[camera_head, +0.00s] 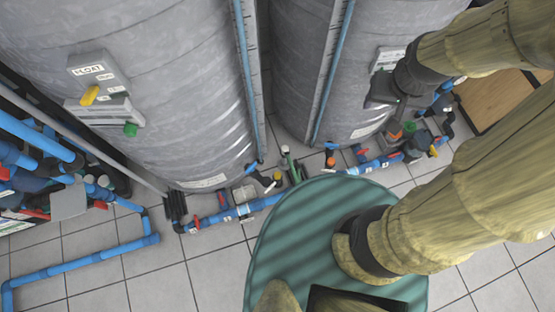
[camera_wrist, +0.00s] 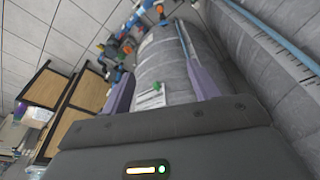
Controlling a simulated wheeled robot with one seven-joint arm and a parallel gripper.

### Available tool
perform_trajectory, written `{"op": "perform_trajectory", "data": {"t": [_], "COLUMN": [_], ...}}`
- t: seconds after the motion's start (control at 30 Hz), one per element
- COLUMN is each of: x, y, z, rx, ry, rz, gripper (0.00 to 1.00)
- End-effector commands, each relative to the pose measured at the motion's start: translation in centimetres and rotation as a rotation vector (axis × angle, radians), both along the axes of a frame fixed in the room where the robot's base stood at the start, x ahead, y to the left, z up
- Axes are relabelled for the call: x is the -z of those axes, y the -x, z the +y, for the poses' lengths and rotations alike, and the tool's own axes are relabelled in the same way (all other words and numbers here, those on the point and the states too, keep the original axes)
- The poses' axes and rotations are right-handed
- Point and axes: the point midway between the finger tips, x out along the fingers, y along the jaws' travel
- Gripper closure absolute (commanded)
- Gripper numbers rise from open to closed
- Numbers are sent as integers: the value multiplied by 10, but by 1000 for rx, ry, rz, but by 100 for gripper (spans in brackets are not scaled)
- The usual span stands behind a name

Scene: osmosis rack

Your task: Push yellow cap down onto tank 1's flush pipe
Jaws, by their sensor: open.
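Two large grey tanks stand side by side, a left tank (camera_head: 170,70) and a right tank (camera_head: 300,60); I cannot tell which is tank 1. Short pipe stubs rise at their feet: one green with a pale top (camera_head: 286,152), one with an orange top (camera_head: 330,161). A small yellow part (camera_head: 434,151) shows at the right tank's pipework, and a yellow piece (camera_head: 90,95) sits on the left tank's float box. I cannot tell which is the cap. My gripper (camera_wrist: 162,88) is open, with two purple fingers apart and nothing visible between them. In the head view it is near the right tank's label.
Blue pipes with red-handled valves (camera_head: 225,214) run along the tank bases. More blue pipework (camera_head: 40,140) stands at the left. A wooden-panelled crate or cabinet (camera_head: 495,100) is at the right.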

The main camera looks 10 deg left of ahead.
Motion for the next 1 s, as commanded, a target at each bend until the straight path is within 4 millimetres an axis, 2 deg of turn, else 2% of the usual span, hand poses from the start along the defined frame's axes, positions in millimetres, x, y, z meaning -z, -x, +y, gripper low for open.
{"op": "perform_trajectory", "data": {"t": [0.03,0.17,0.47,0.77,1.0], "x": [17,56,168,287,387], "y": [-3,-15,-49,-76,-90], "z": [2,12,43,84,121], "rx": [-35,-184,-646,-1118,-1492], "ry": [9,49,152,229,269], "rz": [7,28,84,126,146], "gripper": [39,39,39,39,39]}}
